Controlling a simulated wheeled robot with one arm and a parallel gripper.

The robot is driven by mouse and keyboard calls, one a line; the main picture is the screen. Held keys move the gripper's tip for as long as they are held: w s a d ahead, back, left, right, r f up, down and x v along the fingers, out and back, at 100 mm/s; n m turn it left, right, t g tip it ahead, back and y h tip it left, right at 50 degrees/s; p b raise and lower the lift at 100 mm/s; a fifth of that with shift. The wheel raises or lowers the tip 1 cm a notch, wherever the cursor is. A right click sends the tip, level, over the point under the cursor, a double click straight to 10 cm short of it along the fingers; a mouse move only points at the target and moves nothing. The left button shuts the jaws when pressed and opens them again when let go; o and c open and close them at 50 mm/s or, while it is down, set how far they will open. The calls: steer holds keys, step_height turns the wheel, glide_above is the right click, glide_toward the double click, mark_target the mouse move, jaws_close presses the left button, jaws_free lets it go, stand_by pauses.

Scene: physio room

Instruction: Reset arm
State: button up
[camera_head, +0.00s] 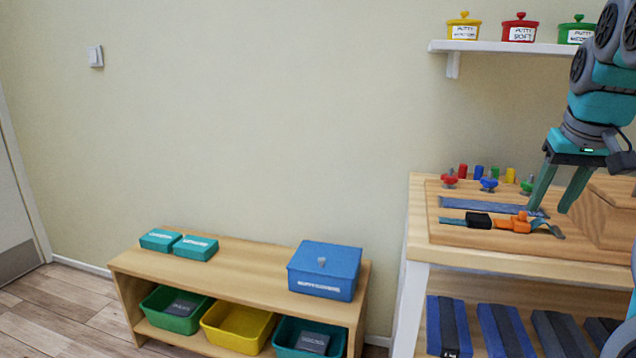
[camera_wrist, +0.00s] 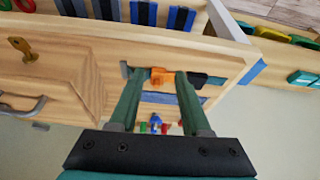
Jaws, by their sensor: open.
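My gripper (camera_head: 552,212) hangs from my arm at the right of the head view, over the wooden table (camera_head: 424,250). It points down with its two teal fingers apart and nothing between them. In the wrist view my gripper (camera_wrist: 155,75) is also open. Behind its fingers, an orange and black tool (camera_head: 516,223) lies on the table's wooden board (camera_head: 436,200); its orange part (camera_wrist: 162,76) shows between the fingers in the wrist view. I cannot tell the exact height of the fingertips above the board.
Red, blue and green knobs (camera_head: 488,184) stand at the board's back. A wooden box (camera_head: 606,215) is close right of the fingers. A wall shelf (camera_head: 500,47) with putty jars is above. A low bench (camera_head: 240,263) holds a blue box (camera_head: 324,268) and two teal boxes.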

steer(key=s+a+f+n+g, duration=0.1)
steer(key=s+a+f+n, duration=0.1)
steer(key=s+a+f, duration=0.4)
steer(key=s+a+f+n+g, duration=0.1)
steer(key=s+a+f+g, duration=0.15)
steer(key=a+f, duration=0.65)
steer(key=s+a+f+g, duration=0.1)
steer(key=s+a+f, duration=0.3)
steer(key=s+f, duration=0.3)
steer(key=s+a+f+g+y, duration=0.1)
steer(key=s+a+f, duration=0.3)
steer(key=s+f, duration=0.4)
steer(key=s, duration=0.5)
steer(key=shift+f, duration=0.3)
